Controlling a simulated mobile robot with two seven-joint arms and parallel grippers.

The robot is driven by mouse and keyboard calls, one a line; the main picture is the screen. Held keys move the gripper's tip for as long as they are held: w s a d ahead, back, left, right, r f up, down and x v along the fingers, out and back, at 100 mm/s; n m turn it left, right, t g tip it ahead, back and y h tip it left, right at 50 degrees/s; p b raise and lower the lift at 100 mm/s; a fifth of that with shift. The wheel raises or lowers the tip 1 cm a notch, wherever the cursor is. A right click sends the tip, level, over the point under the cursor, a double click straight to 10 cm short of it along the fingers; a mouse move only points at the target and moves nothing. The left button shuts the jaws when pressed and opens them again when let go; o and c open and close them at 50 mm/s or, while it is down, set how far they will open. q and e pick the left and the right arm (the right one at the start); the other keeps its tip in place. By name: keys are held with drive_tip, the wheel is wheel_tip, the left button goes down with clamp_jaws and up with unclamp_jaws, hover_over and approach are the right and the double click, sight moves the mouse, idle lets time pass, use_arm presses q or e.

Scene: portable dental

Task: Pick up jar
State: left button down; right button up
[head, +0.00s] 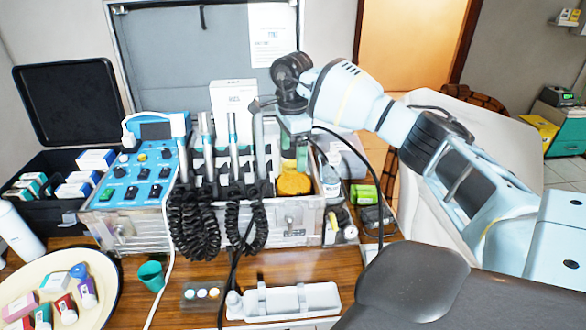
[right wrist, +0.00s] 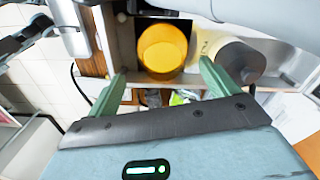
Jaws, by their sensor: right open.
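The jar (head: 293,183) is a round yellow pot in the right-hand part of the metal case's tray, near the front wall. The jar also shows in the right wrist view (right wrist: 162,48), top centre, seen from above. My right gripper (head: 294,158) is above the jar, pointing down. In the right wrist view its two green fingers (right wrist: 164,66) are spread apart, one on each side of the jar's near edge, with nothing held. I cannot tell whether the fingers touch the jar. My left gripper is not in view.
The open metal case (head: 299,232) has handpieces with black coiled cords (head: 195,215) left of the jar. A bottle (head: 330,180) stands close on its right. A blue control unit (head: 133,185) is at left. A white tray (head: 284,302) lies in front.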

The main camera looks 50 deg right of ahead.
sight(294, 168)
drive_tip(key=shift+d+f, duration=0.15)
drive_tip(key=shift+f, duration=1.3)
drive_tip(key=shift+d+f, duration=0.1)
drive_tip(key=shift+f, duration=1.3)
drive_tip(key=shift+c, duration=0.5)
drive_tip(key=shift+a, duration=0.1)
clamp_jaws()
